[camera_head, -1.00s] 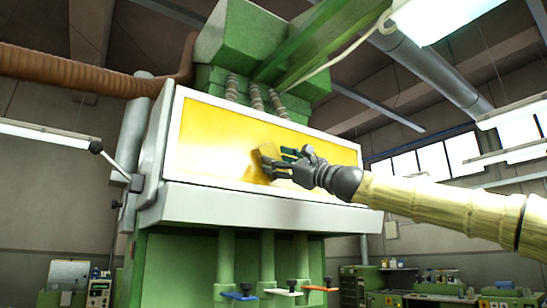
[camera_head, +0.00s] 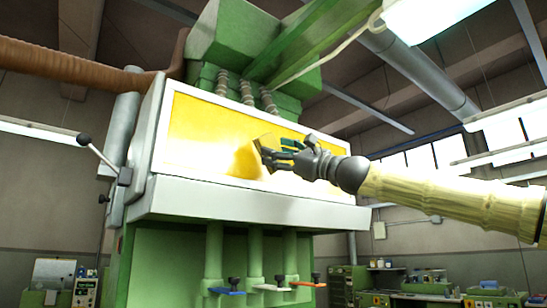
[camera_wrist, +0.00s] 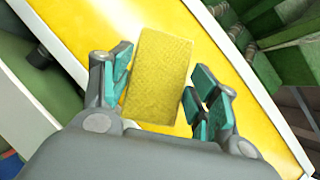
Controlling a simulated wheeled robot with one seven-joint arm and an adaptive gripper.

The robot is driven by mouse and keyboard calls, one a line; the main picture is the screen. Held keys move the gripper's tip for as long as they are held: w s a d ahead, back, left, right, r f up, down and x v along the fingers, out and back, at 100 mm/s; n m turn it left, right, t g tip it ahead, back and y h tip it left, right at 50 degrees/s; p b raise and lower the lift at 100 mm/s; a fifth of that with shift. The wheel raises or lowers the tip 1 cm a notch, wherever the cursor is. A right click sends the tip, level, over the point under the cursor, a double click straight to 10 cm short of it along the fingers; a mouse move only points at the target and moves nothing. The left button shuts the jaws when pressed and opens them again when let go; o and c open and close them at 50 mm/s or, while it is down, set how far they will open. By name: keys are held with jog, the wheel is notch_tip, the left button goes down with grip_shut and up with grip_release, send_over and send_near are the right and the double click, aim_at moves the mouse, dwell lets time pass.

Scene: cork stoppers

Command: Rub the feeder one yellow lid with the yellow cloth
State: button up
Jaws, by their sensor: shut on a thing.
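The yellow lid (camera_head: 205,125) is a glossy yellow panel in a white frame on the front of the tall green feeder. It also fills much of the wrist view (camera_wrist: 90,25). My gripper (camera_head: 268,152) is in front of the lid, right of its middle. It is shut on the yellow cloth (camera_wrist: 160,72), a folded textured rectangle between the teal finger pads.
A lever with a dark knob (camera_head: 84,139) sticks out at the feeder's left. Blue, white and orange handles hang on green pipes below (camera_head: 213,250). Ribbed hoses and a green hopper (camera_head: 228,50) are above. The space right of the lid is open.

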jog(key=shift+s+d, duration=0.35)
jog(key=shift+s, duration=0.1)
jog(key=shift+s, duration=0.1)
jog(key=shift+s+d+b, duration=0.3)
jog(key=shift+s+d, duration=0.6)
jog(key=shift+s, duration=0.25)
jog(key=shift+w, duration=0.1)
